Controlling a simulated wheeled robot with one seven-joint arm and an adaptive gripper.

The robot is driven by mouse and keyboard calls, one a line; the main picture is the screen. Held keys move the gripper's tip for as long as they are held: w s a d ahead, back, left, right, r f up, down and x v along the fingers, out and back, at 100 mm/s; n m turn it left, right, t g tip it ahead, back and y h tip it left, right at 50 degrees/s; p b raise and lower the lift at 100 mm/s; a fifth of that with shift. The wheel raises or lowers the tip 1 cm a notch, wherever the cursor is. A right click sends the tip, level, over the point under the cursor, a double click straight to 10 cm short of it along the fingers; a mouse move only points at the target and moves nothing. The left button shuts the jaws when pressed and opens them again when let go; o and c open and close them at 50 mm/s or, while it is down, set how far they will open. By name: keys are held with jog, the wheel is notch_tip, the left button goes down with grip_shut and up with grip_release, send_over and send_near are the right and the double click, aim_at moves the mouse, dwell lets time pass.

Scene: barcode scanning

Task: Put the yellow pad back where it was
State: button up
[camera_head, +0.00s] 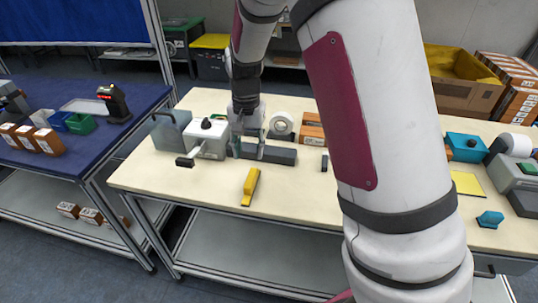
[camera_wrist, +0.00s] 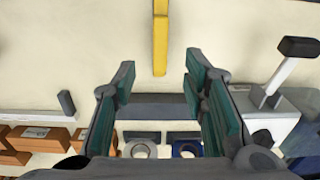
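A flat yellow pad (camera_head: 467,184) lies on the right part of the cream table, partly hidden behind my arm. A separate long yellow object (camera_head: 250,187) lies near the front edge, left of the middle; it also shows at the top of the wrist view (camera_wrist: 160,38). My gripper (camera_head: 248,148) is open, pointing down over the left-middle of the table. In the wrist view its two green-padded fingers (camera_wrist: 163,100) stand wide apart with nothing held. A dark grey bar (camera_head: 268,154) lies just beneath the fingers; I cannot tell whether they touch it.
A white device with a lever (camera_head: 208,139) stands close left of my gripper. A tape roll (camera_head: 281,125) and brown boxes (camera_head: 313,130) are behind the bar. A blue dispenser (camera_head: 467,147) and a small blue object (camera_head: 490,219) are at the right. The front middle is mostly clear.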

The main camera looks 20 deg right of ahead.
jog(key=s+r+n+t, duration=0.2)
jog(key=s+r+n, duration=0.1)
jog(key=s+r, duration=1.1)
jog(key=s+r+n+t, duration=0.1)
jog(key=s+r+n, duration=0.1)
jog(key=s, duration=0.4)
jog(key=s+r+n+t, duration=0.2)
jog(key=s+r, duration=0.2)
jog(key=s, duration=0.3)
jog(key=shift+d, duration=0.15)
